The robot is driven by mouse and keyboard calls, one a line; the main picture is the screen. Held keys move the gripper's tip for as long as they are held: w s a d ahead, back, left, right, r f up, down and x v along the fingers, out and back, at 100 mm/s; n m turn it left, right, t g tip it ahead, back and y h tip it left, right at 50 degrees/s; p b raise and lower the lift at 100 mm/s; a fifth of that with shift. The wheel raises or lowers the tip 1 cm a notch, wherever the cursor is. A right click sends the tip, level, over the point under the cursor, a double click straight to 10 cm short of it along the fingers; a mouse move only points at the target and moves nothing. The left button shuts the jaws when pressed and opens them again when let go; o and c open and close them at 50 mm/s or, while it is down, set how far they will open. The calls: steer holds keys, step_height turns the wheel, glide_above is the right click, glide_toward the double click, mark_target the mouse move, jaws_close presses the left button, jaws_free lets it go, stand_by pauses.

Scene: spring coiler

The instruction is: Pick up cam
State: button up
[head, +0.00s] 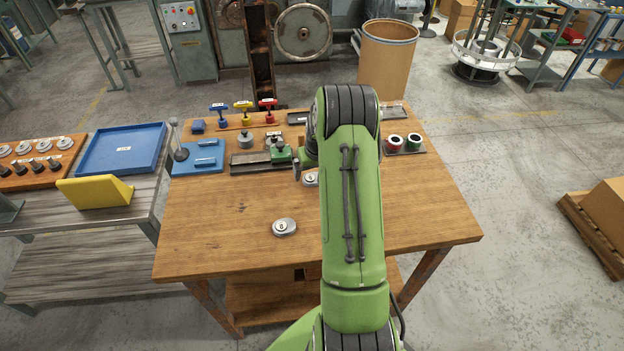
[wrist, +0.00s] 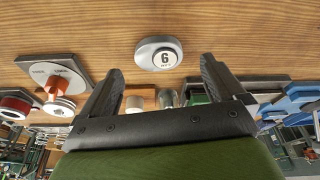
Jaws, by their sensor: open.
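In the head view, a grey rounded metal piece with a round pale label, looking like a cam (head: 284,227), lies flat on the wooden table's front half. A similar grey piece (head: 311,179) lies farther back, partly hidden by my arm.
The table's front (head: 220,250) is clear. A side bench with a blue tray (head: 122,148) stands left.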

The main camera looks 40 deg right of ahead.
mark_target(312, 177)
steer(key=x, duration=0.3)
steer(key=shift+d+f, duration=0.1)
steer(key=shift+f, duration=0.2)
steer(key=shift+r, duration=0.1)
steer(key=c, duration=1.2)
step_height(312, 177, up, 10)
steer(key=shift+r, duration=0.1)
steer(key=shift+c, duration=0.3)
